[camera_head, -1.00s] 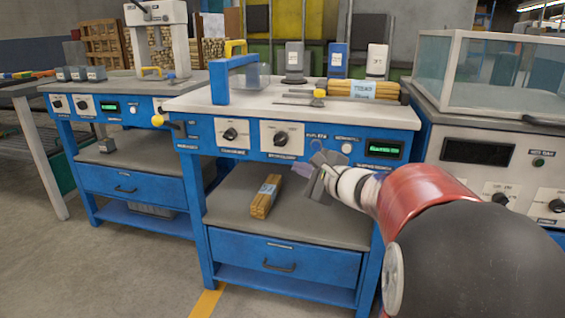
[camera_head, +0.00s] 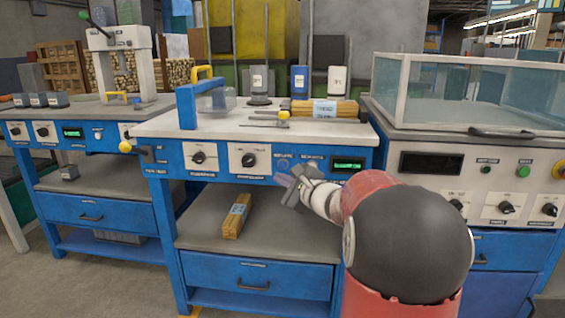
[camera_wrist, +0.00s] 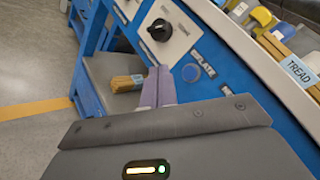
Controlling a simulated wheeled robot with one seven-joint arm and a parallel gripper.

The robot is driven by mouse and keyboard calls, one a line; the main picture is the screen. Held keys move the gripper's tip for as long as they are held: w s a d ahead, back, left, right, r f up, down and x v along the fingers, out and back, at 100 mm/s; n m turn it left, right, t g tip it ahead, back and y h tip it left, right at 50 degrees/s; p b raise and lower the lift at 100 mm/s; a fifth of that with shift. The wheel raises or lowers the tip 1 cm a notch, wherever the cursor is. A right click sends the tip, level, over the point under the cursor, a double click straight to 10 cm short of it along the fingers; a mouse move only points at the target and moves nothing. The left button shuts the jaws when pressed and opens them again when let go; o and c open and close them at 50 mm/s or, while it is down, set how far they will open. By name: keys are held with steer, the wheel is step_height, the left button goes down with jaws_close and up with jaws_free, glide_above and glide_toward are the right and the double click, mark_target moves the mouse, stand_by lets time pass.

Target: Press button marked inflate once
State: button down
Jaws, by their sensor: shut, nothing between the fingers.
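The inflate button is a round blue button (camera_wrist: 191,73) in a ring on the blue front panel, with the label "INFLATE" above it in the wrist view. It also shows in the head view (camera_head: 283,163). My gripper (camera_wrist: 159,70) has its two pale purple fingers together, with nothing between them. In the wrist view the fingertips overlap the panel just left of the button. In the head view my gripper (camera_head: 285,180) is in front of the panel, just below the button. I cannot tell whether the fingertips touch the panel.
A black knob (camera_head: 249,160) is left of the button and a lit green display (camera_head: 348,165) is right of it. A strapped wood bundle (camera_head: 236,216) lies on the shelf below. Another bundle (camera_head: 325,108) lies on the worktop. A glass-covered machine (camera_head: 470,95) stands at the right.

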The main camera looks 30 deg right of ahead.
mark_target(283, 165)
steer(key=w+d, duration=0.1)
steer(key=w, duration=0.1)
steer(key=w+d, duration=0.1)
steer(key=w, duration=0.1)
steer(key=shift+d+p, duration=0.35)
steer(key=shift+w, duration=0.15)
stand_by(1.7)
steer(key=shift+w+d, duration=0.25)
steer(key=shift+w+d, duration=0.2)
steer(key=shift+w, duration=0.1)
stand_by(0.7)
steer(key=shift+s+a+b, duration=0.1)
steer(key=shift+b, duration=0.35)
steer(key=shift+s+a+f, duration=0.1)
steer(key=shift+s, duration=0.1)
steer(key=shift+s+a+b, duration=0.25)
steer(key=shift+s+b, duration=0.15)
steer(key=shift+b, duration=0.15)
